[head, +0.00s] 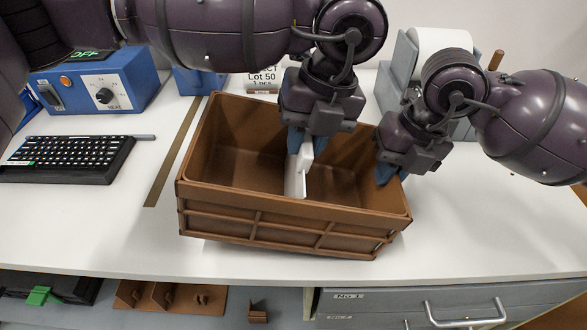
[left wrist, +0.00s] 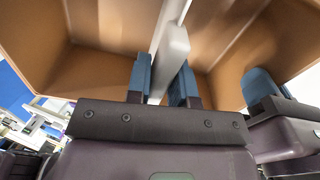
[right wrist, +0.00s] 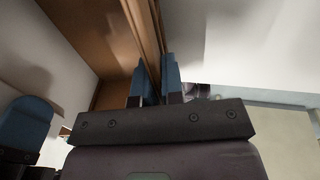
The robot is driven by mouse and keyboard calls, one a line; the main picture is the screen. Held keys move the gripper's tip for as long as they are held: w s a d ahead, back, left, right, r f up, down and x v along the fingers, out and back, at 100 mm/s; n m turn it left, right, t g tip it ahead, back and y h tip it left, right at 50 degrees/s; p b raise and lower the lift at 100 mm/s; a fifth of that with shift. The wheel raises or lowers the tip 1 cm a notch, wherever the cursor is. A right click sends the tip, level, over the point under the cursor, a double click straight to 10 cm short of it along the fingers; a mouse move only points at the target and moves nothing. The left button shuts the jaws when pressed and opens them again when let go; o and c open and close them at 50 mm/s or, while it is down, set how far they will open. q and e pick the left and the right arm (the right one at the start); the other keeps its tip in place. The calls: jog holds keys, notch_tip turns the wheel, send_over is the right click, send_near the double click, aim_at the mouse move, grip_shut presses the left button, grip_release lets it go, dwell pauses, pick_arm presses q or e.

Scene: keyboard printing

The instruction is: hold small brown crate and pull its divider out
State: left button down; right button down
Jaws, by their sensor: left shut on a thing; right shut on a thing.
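The small brown crate (head: 270,222) sits slightly turned on the white table in the head view. Its white divider (head: 296,184) stands inside and splits it into two compartments. My left gripper (head: 300,148) is over the crate, shut on the top of the divider; the left wrist view shows its blue fingers (left wrist: 164,85) on either side of the divider (left wrist: 173,52). My right gripper (head: 388,170) is shut on the crate's right wall, near its back; the right wrist view shows the wall (right wrist: 150,40) between its fingers (right wrist: 158,80). The divider's lower end is partly hidden in the head view.
A black keyboard (head: 68,156) and a blue heater box (head: 98,84) are at the left. A brown strip (head: 172,160) lies left of the crate. A grey holder with a white roll (head: 440,42) stands behind my right arm. The table is clear at the right front.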

pick_arm(q)
jog(key=v, duration=1)
jog(key=shift+r, duration=0.25)
dwell(1.4)
jog(key=shift+d, duration=0.1)
jog(key=shift+v, duration=1.95)
pick_arm(e)
jog(key=c, duration=1.2)
grip_release()
jog(key=shift+o, duration=0.2)
jog(key=v, duration=1.2)
